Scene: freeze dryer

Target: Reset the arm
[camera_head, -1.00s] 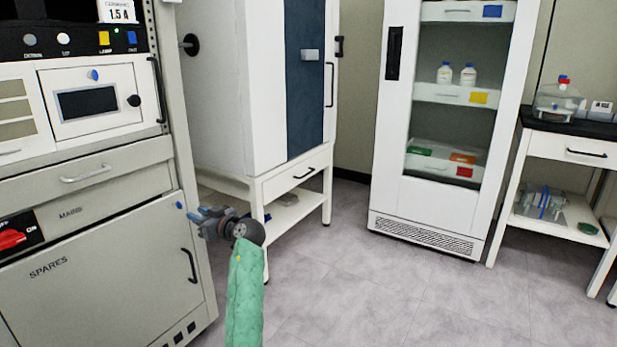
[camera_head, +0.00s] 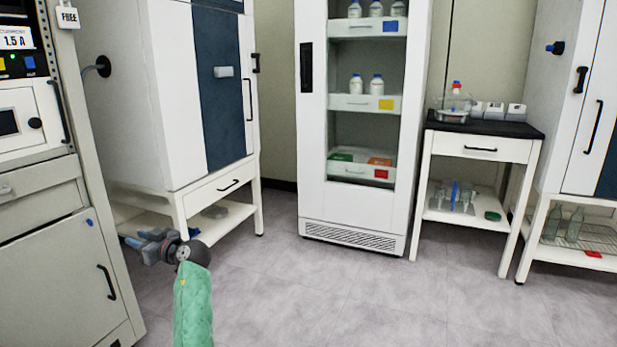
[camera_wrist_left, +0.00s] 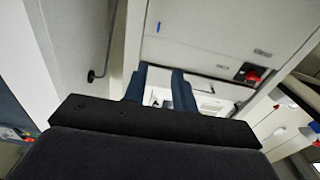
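My left arm comes in at the bottom of the head view in a green sleeve. My left gripper (camera_head: 135,244) points left in front of the grey console. In the left wrist view its two blue fingers (camera_wrist_left: 160,76) stand apart with nothing between them, so it is open and empty. My right gripper is in neither view.
A grey console (camera_head: 50,235) stands at the left edge, with a white and blue cabinet (camera_head: 170,90) beside it. A glass-fronted fridge (camera_head: 312,150) holds bottles and trays. A black-topped side table (camera_head: 485,126) and another cabinet (camera_head: 575,100) stand right. The floor (camera_head: 330,300) is clear.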

